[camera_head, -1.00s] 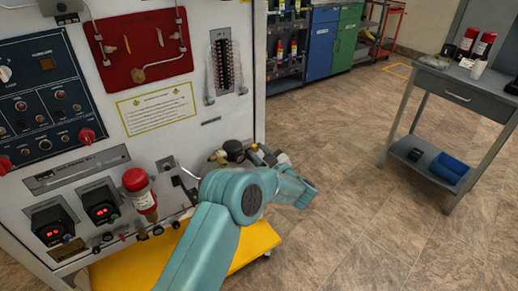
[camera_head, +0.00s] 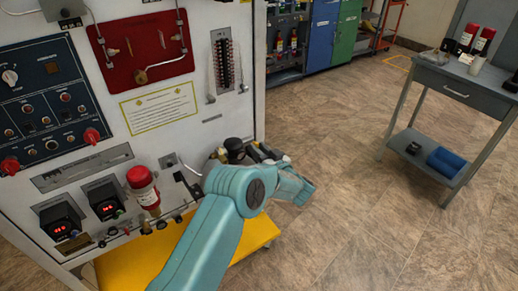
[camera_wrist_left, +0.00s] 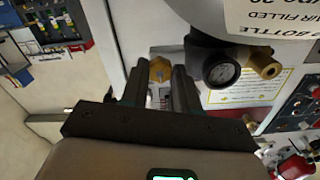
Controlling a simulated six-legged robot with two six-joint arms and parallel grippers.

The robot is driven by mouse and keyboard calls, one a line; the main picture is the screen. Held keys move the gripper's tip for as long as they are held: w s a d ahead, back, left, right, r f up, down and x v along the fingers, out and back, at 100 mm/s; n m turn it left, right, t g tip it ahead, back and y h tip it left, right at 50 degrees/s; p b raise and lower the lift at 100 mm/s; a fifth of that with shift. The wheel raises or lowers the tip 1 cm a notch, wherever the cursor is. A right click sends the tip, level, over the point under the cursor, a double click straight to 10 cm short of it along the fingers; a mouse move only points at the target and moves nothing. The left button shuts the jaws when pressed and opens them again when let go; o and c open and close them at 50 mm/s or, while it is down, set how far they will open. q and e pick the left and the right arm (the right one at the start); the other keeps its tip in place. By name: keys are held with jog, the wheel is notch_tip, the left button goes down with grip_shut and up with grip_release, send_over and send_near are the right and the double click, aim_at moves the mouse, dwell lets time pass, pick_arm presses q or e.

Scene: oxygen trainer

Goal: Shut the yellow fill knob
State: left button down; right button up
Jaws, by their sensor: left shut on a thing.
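The yellow fill knob (camera_wrist_left: 160,68) is a small brass-yellow, faceted knob on the white panel in the left wrist view. My left gripper (camera_wrist_left: 161,80) has one dark finger on each side of it and is shut on it. In the head view my left gripper (camera_head: 268,152) is at the panel's right edge, partly behind my teal arm. The knob cannot be made out there. My right gripper is not in view.
A black regulator with a round gauge (camera_wrist_left: 222,72) and a brass fitting (camera_wrist_left: 264,65) sits close beside the knob. A red-capped bottle (camera_head: 143,188) stands on the panel front. A yellow platform (camera_head: 125,268) lies below. A grey table (camera_head: 470,88) stands right, with open floor between.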

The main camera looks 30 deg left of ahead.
pick_arm(q)
jog(key=shift+f, duration=0.15)
dwell(0.3)
jog(key=c, duration=0.8)
grip_release()
jog(key=shift+c, duration=0.2)
jog(key=shift+d, duration=0.1)
jog(key=v, duration=1.6)
jog(key=shift+s+d, duration=0.1)
